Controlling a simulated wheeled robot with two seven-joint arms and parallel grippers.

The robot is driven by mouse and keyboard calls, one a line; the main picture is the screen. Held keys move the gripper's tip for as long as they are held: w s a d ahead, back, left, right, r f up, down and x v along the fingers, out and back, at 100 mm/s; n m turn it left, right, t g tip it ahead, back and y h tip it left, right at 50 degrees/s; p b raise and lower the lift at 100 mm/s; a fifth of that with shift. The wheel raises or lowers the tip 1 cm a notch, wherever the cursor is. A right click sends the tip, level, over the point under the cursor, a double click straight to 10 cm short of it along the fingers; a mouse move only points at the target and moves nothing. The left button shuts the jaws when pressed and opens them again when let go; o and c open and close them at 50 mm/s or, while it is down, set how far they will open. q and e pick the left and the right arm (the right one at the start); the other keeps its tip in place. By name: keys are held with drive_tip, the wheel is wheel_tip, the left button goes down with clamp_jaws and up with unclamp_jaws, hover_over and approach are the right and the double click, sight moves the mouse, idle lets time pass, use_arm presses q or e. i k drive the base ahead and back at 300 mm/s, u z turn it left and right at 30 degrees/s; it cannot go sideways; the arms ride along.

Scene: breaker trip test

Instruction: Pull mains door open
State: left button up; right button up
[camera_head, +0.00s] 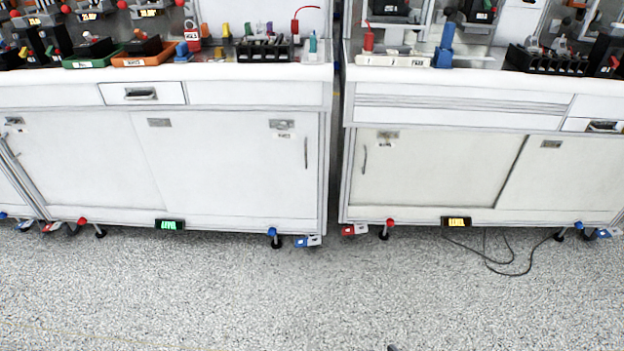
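Two white benches with cabinet doors stand ahead. The left bench has a door (235,165) with a vertical handle (306,153) at its right edge and a small label (283,136) near its top. The right bench has a door (440,165) with a vertical handle (364,158) at its left edge and a label (385,145). These doors look shut. The labels are too small to read, so I cannot tell which is the mains door. Neither gripper can be made out.
A narrow gap separates the benches. Red and blue levelling feet (274,238) and lit level displays (169,225) sit along the bottoms. A black cable (500,262) lies on the floor at right. Trays and tools crowd the bench tops. The speckled floor (250,300) in front is mostly clear.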

sight(416, 166)
drive_tip(key=z, duration=0.85)
drive_tip(key=i, duration=1.55)
drive_tip(key=u, duration=0.75)
drive_tip(key=i, duration=0.45)
drive_tip(key=u, duration=0.45)
